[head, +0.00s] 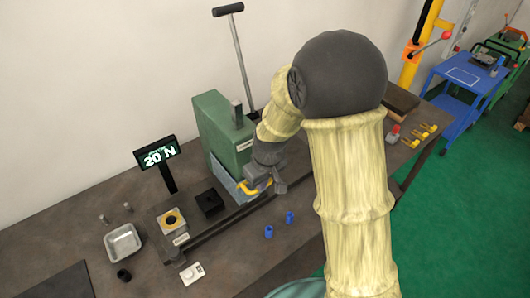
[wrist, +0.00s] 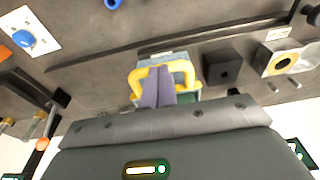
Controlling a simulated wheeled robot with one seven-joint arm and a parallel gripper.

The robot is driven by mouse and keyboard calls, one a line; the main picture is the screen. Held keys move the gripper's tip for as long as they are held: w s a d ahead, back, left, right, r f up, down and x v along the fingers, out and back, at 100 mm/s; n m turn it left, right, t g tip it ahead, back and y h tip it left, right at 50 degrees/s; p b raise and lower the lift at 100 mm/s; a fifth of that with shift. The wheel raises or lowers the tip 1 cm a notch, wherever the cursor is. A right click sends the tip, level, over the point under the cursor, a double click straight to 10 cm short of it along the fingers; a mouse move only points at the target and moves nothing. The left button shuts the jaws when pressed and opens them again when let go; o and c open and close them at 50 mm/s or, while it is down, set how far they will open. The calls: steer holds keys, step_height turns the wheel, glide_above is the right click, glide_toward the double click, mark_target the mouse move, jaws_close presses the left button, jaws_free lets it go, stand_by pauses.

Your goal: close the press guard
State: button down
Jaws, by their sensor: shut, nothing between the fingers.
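The green press (head: 222,125) stands on the bench with its long lever (head: 240,60) upright. The press guard is a pale blue panel (head: 222,180) low at the press front, with a yellow handle (head: 262,184). The handle also shows in the wrist view (wrist: 188,70), curving around both sides of my fingers. My gripper (head: 278,187) is at the handle, its fingers (wrist: 158,88) together with nothing between them. I cannot tell whether they touch the handle. My arm and gripper hide part of the guard, and how far it is open is unclear.
A black block (head: 209,202) and a block with a yellow ring (head: 172,222) stand left of the guard. Two blue cylinders (head: 269,231) stand in front. A display (head: 157,154) reads 20 N. A metal tray (head: 123,243) and a white button plate (head: 192,273) lie near the left.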

step_height(320, 180, up, 14)
steer(key=s+d, duration=0.1)
steer(key=s, duration=0.1)
steer(key=shift+d+f, duration=0.15)
steer(key=shift+d, duration=0.1)
stand_by(0.4)
steer(key=s+d+f+m+t+h, duration=0.1)
steer(key=s+d+f+m, duration=0.5)
steer(key=s+d, duration=0.4)
steer(key=shift+s+d+f+m, duration=0.25)
steer(key=shift+d+m, duration=0.15)
steer(key=shift+d, duration=0.7)
